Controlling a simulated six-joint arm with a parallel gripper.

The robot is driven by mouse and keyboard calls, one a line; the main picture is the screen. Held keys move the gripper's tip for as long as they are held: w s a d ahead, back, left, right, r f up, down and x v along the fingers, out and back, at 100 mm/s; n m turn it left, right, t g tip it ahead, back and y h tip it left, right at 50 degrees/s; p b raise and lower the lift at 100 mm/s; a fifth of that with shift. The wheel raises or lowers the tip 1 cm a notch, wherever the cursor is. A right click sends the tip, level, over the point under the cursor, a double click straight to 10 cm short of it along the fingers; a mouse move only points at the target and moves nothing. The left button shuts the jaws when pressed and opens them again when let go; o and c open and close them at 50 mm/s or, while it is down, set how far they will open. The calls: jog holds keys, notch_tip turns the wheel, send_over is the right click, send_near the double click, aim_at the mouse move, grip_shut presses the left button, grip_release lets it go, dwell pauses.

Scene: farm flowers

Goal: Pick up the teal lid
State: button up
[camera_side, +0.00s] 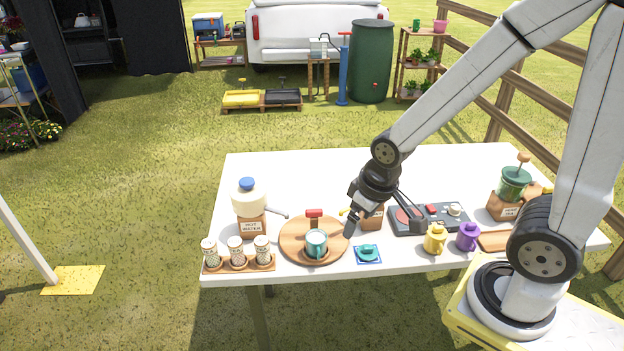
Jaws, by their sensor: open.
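The teal lid (368,252) lies on a small blue square mat (359,262) near the front edge of the white table. My gripper (372,228) is open above and behind the lid, pointing down, and apart from it. One finger hangs to the left of a wooden block and the other reaches to the right of it. A teal cup (316,241) stands on a round wooden board (291,248) to the left of the lid, on a small brown saucer.
A wooden block (371,221) stands under my gripper. A dark panel with a red button (430,210), a yellow pot (434,240) and a purple pot (468,237) are to the right. A hot-water dispenser (251,205) and several jars (235,249) are left. The table's back (300,175) is clear.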

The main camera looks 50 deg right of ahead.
dwell(0.4)
jog(key=m+y, duration=0.3)
jog(key=m, duration=2.3)
send_near(368, 246)
jog(key=shift+w+a+f, duration=0.1)
jog(key=shift+a+f, duration=0.55)
jog(key=shift+f, duration=0.2)
jog(key=shift+d+f+m+t, duration=0.3)
jog(key=shift+d+f+m, duration=0.1)
jog(key=shift+m, duration=0.1)
jog(key=shift+f, duration=0.1)
jog(key=shift+x, duration=1.15)
jog(key=shift+a, duration=0.1)
